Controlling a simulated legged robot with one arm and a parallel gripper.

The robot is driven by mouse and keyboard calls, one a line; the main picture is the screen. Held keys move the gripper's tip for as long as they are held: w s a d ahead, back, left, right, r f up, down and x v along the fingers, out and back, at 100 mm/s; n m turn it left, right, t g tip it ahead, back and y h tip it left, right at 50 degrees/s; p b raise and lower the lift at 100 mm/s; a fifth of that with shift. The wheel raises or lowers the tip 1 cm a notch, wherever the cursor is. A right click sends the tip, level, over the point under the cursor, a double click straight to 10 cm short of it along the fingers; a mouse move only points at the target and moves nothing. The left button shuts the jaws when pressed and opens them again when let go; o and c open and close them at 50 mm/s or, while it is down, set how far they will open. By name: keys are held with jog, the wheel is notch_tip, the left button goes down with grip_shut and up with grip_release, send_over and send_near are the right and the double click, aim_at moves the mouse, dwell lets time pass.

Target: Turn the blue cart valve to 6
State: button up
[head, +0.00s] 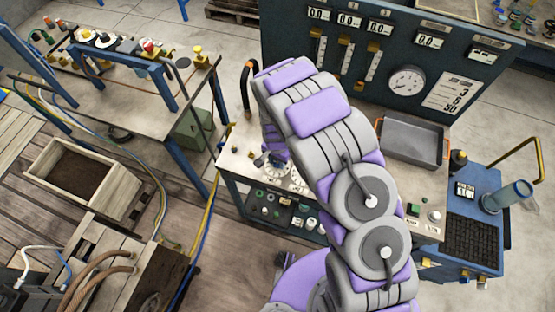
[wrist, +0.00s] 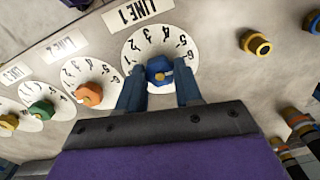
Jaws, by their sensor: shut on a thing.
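The blue valve knob (wrist: 157,66) sits at the centre of a white numbered dial (wrist: 176,38) under a "LINE 1" label. My gripper (wrist: 158,88) is shut on this knob, one dark blue finger on each side of it. A small yellowish mark shows on the knob, but I cannot tell which number it points to. The fingers hide the lower part of the dial. In the head view my gripper (head: 272,160) is down at the white dials on the bench, and my arm hides much of that area.
An orange knob (wrist: 90,94) and a green knob (wrist: 42,110) sit on dials to the left. A brass fitting (wrist: 256,43) is to the right. A gauge panel (head: 405,80) stands behind the bench, with a grey tray (head: 412,138) in front.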

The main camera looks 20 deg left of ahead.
aim_at(277, 162)
jog(key=shift+w+a, duration=0.1)
jog(key=shift+w, duration=0.05)
jog(key=o, duration=1)
jog(key=shift+a, duration=0.1)
jog(key=shift+o, duration=0.2)
jog(key=shift+r, duration=0.1)
jog(key=shift+r, duration=0.3)
notch_tip(277, 162, up, 16)
jog(key=shift+r+p, duration=0.2)
jog(key=shift+p, duration=0.1)
